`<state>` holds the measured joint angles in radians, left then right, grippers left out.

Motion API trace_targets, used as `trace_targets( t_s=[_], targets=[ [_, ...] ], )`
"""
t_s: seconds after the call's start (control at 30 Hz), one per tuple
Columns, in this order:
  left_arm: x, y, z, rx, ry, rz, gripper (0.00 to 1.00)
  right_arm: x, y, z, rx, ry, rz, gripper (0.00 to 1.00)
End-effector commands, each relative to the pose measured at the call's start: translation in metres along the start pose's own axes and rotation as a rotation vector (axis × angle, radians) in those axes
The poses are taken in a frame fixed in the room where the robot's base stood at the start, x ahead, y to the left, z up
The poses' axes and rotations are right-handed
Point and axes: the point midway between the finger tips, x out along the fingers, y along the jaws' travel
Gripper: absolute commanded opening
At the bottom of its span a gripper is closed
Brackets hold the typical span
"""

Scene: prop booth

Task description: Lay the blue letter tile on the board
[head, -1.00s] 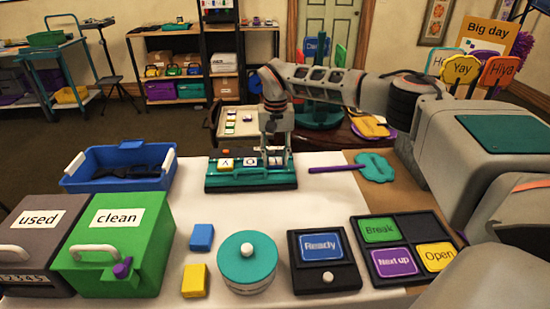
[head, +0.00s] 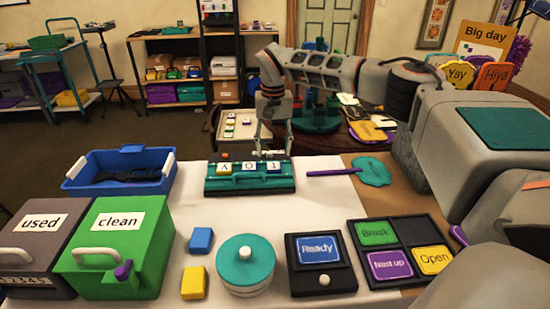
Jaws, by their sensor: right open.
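The teal board (head: 250,186) stands at the back middle of the white table top. My left gripper is out of view.
A blue bin (head: 120,188) with dark items is left of the board. A purple stick (head: 333,172) and teal paddle (head: 371,171) lie right. In front are a green box (head: 120,250), teal-lidded jar (head: 245,262), Ready sign (head: 320,250) and sign tray (head: 400,225).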

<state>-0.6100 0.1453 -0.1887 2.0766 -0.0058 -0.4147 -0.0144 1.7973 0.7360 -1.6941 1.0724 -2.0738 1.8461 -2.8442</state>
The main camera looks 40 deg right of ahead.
Motion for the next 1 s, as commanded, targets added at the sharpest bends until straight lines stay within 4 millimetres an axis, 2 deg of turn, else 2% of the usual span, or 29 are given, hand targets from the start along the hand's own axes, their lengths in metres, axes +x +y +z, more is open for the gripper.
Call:
trace_targets(
  t_s=[0.03, 0.1, 0.33, 0.5, 1.0],
  targets=[
    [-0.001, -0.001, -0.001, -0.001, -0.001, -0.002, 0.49, -0.017, -0.001, -0.001, 0.001, 0.007, -0.004, 0.49],
    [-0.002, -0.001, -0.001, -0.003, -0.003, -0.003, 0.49, -0.030, -0.001, 0.000, 0.001, 0.006, -0.003, 0.49],
    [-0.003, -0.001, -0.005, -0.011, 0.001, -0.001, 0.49, -0.059, 0.000, 0.000, -0.001, 0.003, 0.000, 0.49],
    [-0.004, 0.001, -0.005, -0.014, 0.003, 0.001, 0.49, -0.066, 0.000, 0.000, 0.001, -0.001, 0.000, 0.49],
    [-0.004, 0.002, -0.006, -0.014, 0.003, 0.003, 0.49, -0.066, 0.000, 0.000, 0.000, -0.001, 0.000, 0.49]
  ],
)
